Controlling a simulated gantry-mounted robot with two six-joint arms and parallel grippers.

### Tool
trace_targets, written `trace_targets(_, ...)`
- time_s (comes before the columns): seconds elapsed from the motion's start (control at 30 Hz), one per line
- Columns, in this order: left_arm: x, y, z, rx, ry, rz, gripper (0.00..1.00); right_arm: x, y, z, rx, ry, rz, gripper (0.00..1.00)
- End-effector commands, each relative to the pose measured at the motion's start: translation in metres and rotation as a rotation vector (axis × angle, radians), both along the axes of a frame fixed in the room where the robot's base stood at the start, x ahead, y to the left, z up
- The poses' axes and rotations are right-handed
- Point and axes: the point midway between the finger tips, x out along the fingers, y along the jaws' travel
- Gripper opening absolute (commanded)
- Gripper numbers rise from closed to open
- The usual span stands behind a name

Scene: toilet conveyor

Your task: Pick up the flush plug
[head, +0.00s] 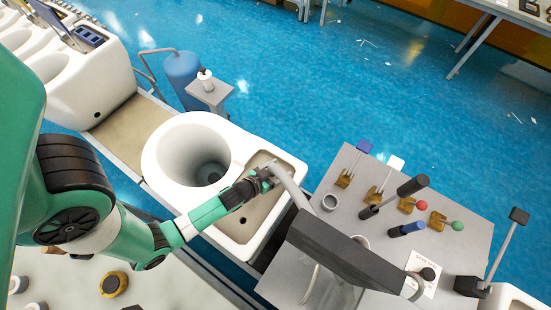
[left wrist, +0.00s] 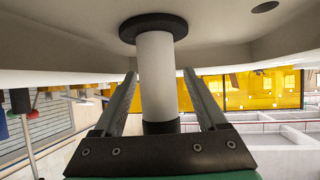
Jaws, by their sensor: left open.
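In the left wrist view a white cylinder with a wide black disc at one end and a black collar at the other, apparently the flush plug (left wrist: 155,75), stands between the two fingers of my left gripper (left wrist: 157,92). The fingers are open, one on each side, with a visible gap to the cylinder. In the head view my left gripper (head: 268,176) is over the rectangular tank opening of the white toilet (head: 152,160); the plug cannot be made out there. My right gripper is not in view.
A grey table (head: 465,240) with several coloured-knob levers and tools stands to the right of the toilet. A dark panel (head: 340,248) leans over its near left side, close to the gripper. A small stand (head: 210,95) and a blue tank (head: 184,72) stand behind the toilet.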

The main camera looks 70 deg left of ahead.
Motion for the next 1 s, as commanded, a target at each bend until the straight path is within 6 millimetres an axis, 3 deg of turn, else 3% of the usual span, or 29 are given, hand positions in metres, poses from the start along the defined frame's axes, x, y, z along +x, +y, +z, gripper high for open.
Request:
trace_targets(0.17, -0.0005, -0.0002, 0.0005, 0.000, 0.001, 0.000, 0.71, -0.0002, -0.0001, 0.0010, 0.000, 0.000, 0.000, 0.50)
trace_targets(0.57, -0.0005, -0.0003, 0.0006, 0.000, 0.001, 0.000, 0.00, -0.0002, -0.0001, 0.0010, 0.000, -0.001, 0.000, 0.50)
trace_targets(1.0, -0.0003, -0.0001, 0.0045, 0.000, -0.001, 0.000, 0.00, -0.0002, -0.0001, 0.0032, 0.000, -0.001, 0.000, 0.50)
